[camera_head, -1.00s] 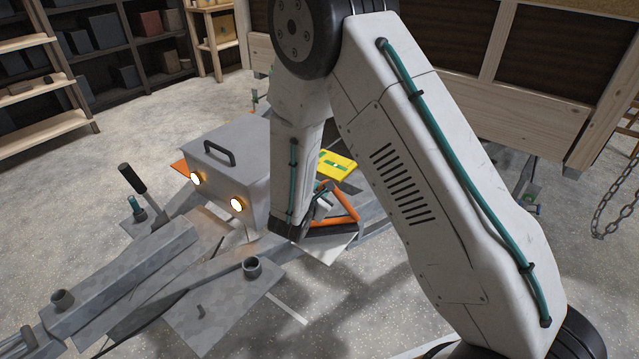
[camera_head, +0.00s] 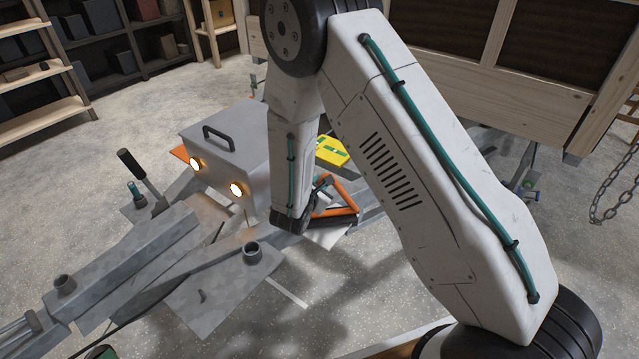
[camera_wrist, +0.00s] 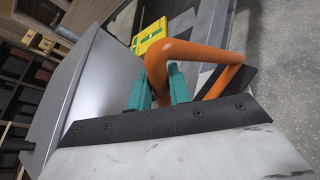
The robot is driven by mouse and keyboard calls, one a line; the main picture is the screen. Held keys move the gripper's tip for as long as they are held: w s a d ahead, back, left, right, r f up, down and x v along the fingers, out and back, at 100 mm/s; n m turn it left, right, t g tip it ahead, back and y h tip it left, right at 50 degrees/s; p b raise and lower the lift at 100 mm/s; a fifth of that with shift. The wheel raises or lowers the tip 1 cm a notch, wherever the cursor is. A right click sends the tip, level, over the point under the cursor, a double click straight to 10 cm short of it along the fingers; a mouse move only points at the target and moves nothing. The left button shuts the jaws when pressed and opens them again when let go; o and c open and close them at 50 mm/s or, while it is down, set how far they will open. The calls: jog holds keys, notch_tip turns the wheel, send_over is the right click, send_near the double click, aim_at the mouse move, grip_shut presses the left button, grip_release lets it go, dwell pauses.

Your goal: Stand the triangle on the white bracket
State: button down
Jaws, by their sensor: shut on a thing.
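An orange triangle (camera_head: 343,188) is in my gripper, above the trailer frame and just right of the grey box. In the wrist view, the teal fingers of my gripper (camera_wrist: 159,88) are shut on the triangle (camera_wrist: 188,53) near one rounded corner. A pale plate (camera_head: 328,240), which looks like the white bracket, shows below the triangle in the head view. My arm covers part of it. I cannot tell whether the triangle touches the plate.
A grey box (camera_head: 222,158) with a black handle and two lit lamps stands close left of my gripper. A yellow level (camera_head: 331,151) lies behind. Open floor lies in front.

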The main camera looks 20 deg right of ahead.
jog(key=shift+f, duration=0.35)
jog(key=c, duration=1.2)
grip_release()
jog(key=shift+a, duration=0.1)
